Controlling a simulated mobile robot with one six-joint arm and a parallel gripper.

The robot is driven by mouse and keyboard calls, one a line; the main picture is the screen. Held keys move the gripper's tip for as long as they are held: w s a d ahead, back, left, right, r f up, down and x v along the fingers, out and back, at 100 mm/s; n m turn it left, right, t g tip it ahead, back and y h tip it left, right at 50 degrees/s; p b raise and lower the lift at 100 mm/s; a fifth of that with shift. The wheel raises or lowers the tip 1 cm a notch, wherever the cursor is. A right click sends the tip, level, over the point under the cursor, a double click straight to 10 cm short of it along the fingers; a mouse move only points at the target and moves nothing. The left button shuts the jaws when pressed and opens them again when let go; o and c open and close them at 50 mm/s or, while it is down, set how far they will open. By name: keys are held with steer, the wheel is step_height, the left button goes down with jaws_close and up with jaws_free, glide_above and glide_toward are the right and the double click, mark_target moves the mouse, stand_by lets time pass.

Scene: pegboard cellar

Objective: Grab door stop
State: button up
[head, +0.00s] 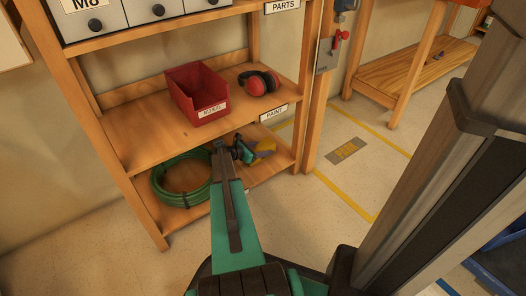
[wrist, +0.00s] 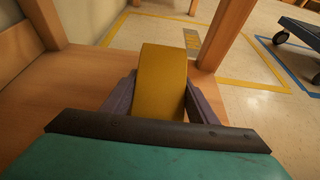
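The door stop is a yellow wedge (wrist: 160,82) in the middle of the wrist view. It also shows in the head view (head: 265,146) over the right part of the lower shelf. My gripper (wrist: 160,88) has one finger against each side of the wedge, with no clear gap, so it looks shut on it. In the head view my gripper (head: 247,150) reaches into the space above the lower shelf. I cannot tell whether the wedge touches the shelf board.
A coiled green hose (head: 183,190) lies on the lower shelf, left of my arm. The middle shelf (head: 140,130) above holds a red bin (head: 197,95) and red earmuffs (head: 259,82). A wooden post (head: 310,95) stands at right. Open floor with yellow lines lies beyond.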

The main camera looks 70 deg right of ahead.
mark_target(267, 142)
steer(key=c, duration=0.5)
steer(key=shift+c, duration=0.2)
steer(key=shift+r, duration=0.2)
steer(key=shift+r+p, duration=0.7)
steer(key=shift+r, duration=0.1)
step_height(267, 142, up, 2)
steer(key=shift+p, duration=0.6)
steer(key=s+a+p, duration=0.1)
steer(key=s+a, duration=0.1)
steer(key=a, duration=0.2)
steer(key=s+a+p, duration=0.1)
steer(key=s+a, duration=0.1)
steer(key=a, duration=0.2)
steer(key=s+a+r+p, duration=0.1)
steer(key=s+a+p, duration=0.1)
steer(key=a, duration=0.2)
steer(key=shift+s+a, duration=0.15)
steer(key=shift+s, duration=0.15)
steer(key=shift+s+a, duration=0.25)
steer(key=shift+a, duration=0.25)
steer(key=shift+s+a, duration=0.2)
steer(key=shift+a, duration=0.25)
